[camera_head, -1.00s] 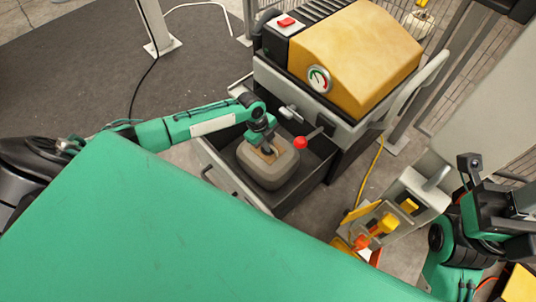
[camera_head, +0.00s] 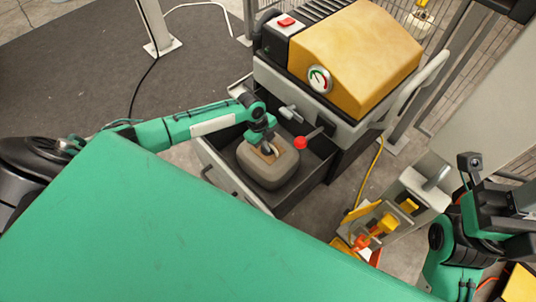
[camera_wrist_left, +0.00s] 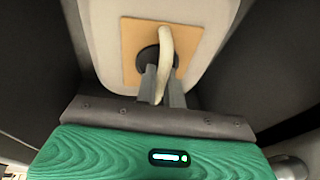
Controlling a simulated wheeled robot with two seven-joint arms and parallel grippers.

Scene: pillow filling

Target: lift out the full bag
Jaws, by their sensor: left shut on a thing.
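The full bag (camera_head: 262,170) is a plump grey-beige block with rounded corners and a tan patch on top. It sits in the open dark drawer (camera_head: 318,160) of the machine. My left gripper (camera_head: 268,150) is right above it, pointing down at the patch. In the left wrist view the bag (camera_wrist_left: 100,40) fills the top, and the two fingers (camera_wrist_left: 161,88) are shut on a pale loop handle (camera_wrist_left: 166,45) that rises from a dark round spot on the patch. My right arm stands at the right edge; its fingertips cannot be made out.
The machine (camera_head: 355,50) with a yellow cover, a gauge and a red button stands behind the drawer. A lever with a red knob (camera_head: 300,143) juts over the drawer. A yellow-and-grey device (camera_head: 375,225) stands to the right. Bare floor lies left of the drawer.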

